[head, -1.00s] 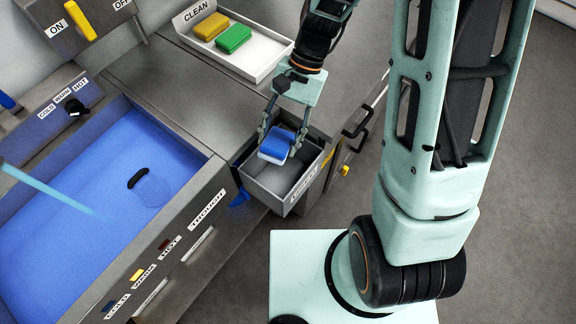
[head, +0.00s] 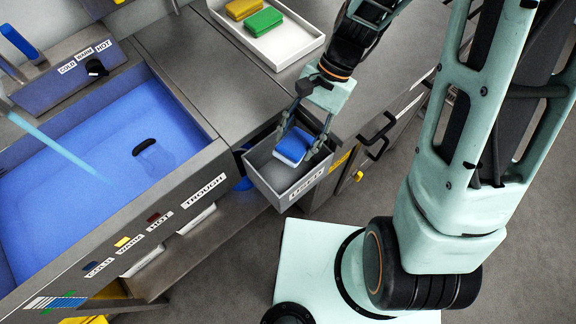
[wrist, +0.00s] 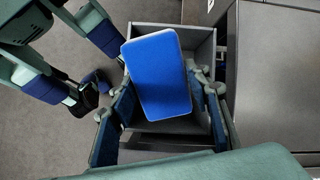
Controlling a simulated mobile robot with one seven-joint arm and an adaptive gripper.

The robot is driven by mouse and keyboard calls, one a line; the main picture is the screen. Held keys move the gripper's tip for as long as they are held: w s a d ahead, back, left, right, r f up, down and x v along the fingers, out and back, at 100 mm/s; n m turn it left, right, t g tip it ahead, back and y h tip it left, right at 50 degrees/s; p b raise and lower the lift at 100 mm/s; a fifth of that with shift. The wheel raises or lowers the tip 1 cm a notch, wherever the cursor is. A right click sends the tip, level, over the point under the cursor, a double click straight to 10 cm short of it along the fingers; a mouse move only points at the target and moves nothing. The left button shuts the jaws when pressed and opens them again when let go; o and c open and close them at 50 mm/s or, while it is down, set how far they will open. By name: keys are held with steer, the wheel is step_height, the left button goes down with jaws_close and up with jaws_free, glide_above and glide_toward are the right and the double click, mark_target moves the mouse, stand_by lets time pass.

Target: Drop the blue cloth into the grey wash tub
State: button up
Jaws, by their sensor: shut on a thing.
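The blue cloth (head: 293,147) looks like a thick blue block with a pale edge. My gripper (head: 300,148) is shut on it, with a finger on each side. The cloth is over the mouth of a grey open tub (head: 262,180) whose front label reads USED. In the wrist view the cloth (wrist: 158,78) is between the two fingers (wrist: 158,100), with the tub (wrist: 205,45) behind it. I cannot tell exactly how high it is above the tub's floor. What I see of the tub's inside looks empty.
A blue-filled trough (head: 205,150) with a water stream lies to the left. A white tray (head: 298,50) with a yellow and a green block stands on the counter behind. Black handles (head: 378,135) and a yellow knob are right of the tub.

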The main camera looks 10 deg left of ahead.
step_height(320, 180, down, 5)
steer(key=b, duration=0.3)
steer(key=shift+r, duration=0.1)
steer(key=o, duration=1.1)
steer(key=v, duration=1.2)
